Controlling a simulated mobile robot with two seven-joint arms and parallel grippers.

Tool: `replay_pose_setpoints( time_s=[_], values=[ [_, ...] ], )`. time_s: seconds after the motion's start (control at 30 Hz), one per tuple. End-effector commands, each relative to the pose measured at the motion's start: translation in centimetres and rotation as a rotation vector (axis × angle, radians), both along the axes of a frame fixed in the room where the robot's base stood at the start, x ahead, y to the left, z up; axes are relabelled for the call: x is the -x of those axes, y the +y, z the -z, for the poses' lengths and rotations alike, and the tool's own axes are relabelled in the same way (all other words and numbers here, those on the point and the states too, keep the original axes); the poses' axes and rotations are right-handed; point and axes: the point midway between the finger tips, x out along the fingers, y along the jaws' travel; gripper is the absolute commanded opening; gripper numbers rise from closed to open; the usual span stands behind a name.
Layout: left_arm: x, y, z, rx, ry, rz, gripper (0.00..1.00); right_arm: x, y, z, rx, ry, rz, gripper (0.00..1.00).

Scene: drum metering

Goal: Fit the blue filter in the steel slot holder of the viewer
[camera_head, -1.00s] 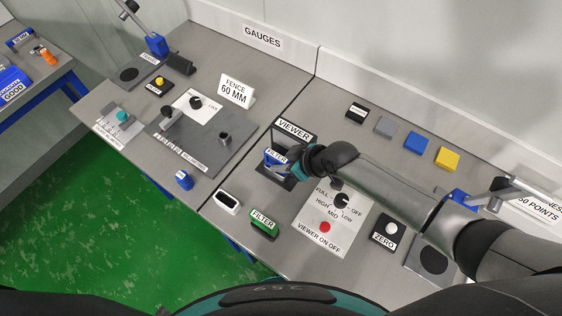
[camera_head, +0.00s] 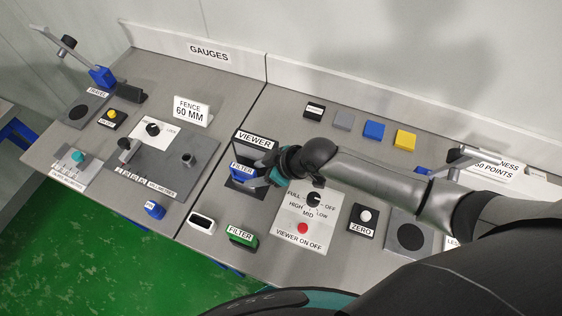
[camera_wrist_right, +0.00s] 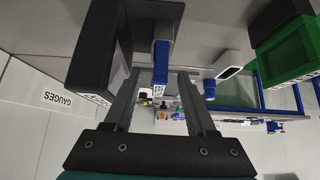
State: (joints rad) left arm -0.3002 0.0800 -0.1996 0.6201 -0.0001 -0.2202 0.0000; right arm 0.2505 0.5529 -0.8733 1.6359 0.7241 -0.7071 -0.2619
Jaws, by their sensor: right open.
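The blue filter (camera_head: 242,169), with a white FILTER label, stands at the front of the black viewer (camera_head: 254,144). In the right wrist view the blue filter (camera_wrist_right: 162,58) is upright against a grey steel part (camera_wrist_right: 157,9), which looks like the slot holder. I cannot tell how deep it sits. My right gripper (camera_head: 270,176) is beside the filter, on its right. In the right wrist view the right gripper (camera_wrist_right: 160,80) is open, with the blue filter between or just beyond its fingertips. My left gripper is not in view.
A control panel (camera_head: 302,225) with a knob and red button is to the right. Coloured blocks, including a yellow one (camera_head: 405,139), line the back. A fence sign (camera_head: 190,110) stands left.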

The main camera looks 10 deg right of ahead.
Motion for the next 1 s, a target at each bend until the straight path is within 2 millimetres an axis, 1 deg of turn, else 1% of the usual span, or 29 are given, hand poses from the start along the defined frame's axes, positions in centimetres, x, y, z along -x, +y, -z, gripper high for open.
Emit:
replay_pose_setpoints(
  time_s=[0.03, 0.3, 0.53, 0.73, 1.0],
  values=[
    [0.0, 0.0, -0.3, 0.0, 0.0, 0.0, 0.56, 0.4, -0.5, -0.8, 0.002, 0.0, -0.002, 0.56],
    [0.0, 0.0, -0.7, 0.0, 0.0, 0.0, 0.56, 2.2, -3.0, -4.3, 0.002, 0.0, -0.002, 0.56],
    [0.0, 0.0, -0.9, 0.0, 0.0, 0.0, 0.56, 3.5, -4.8, -7.0, 0.001, 0.0, -0.001, 0.56],
    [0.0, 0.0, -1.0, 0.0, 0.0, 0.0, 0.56, 4.1, -5.6, -8.1, 0.0, 0.001, -0.001, 0.56],
    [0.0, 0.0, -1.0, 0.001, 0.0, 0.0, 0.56, 4.2, -5.7, -8.3, 0.0, 0.002, 0.0, 0.56]
  ],
)
